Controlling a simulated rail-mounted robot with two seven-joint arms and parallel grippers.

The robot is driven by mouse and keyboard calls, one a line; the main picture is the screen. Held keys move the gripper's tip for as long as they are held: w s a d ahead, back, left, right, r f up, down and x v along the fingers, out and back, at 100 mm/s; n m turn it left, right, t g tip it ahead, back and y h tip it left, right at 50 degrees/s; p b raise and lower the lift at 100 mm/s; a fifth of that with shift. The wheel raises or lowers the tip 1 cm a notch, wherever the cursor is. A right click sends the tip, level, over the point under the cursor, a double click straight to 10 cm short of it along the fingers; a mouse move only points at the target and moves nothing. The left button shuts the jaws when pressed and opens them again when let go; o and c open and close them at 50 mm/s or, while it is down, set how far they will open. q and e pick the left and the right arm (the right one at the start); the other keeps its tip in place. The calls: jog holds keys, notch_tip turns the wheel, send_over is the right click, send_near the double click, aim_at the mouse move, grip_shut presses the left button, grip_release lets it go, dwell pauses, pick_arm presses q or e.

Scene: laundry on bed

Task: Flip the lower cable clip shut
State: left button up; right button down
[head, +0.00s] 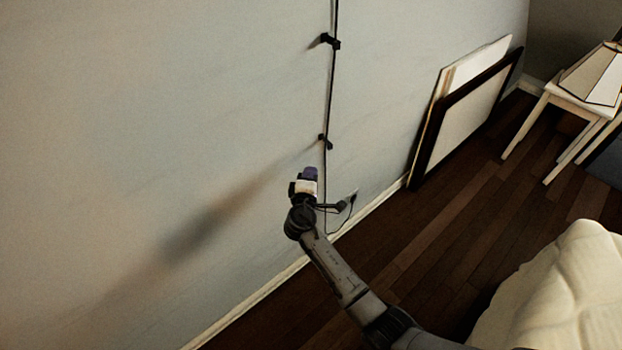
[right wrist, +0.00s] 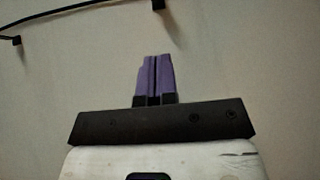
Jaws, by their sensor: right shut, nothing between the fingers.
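A thin black cable (head: 333,90) runs down the pale wall. The upper cable clip (head: 330,41) and the lower cable clip (head: 325,142) are small dark pieces on it. Whether the lower clip's flap is open is too small to tell. My right gripper (head: 310,172) is just below and left of the lower clip, apart from it. In the right wrist view its purple fingers (right wrist: 156,80) are together and empty. That view also shows the cable (right wrist: 70,8) with two dark clips, one at the top edge (right wrist: 158,4) and one at the left (right wrist: 16,40). My left gripper is out of view.
A wall outlet (head: 352,196) with a plugged-in cord is right of my right wrist. Framed panels (head: 465,110) lean on the wall farther right. The wall left of the cable is bare.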

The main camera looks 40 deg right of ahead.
aim_at(327, 142)
jog(key=w+d, duration=0.1)
jog(key=d, duration=0.1)
jog(key=w+d, duration=0.2)
jog(key=d, duration=0.1)
jog(key=w+d+b, duration=0.1)
jog(key=d, duration=0.2)
jog(key=shift+w+d, duration=0.15)
jog(key=shift+w, duration=0.05)
jog(key=shift+s+y, duration=0.1)
jog(key=shift+y, duration=0.2)
jog(key=shift+s+d+n+t+p, duration=0.15)
jog(key=shift+d+n+t+p, duration=0.15)
jog(key=shift+n+t, duration=0.1)
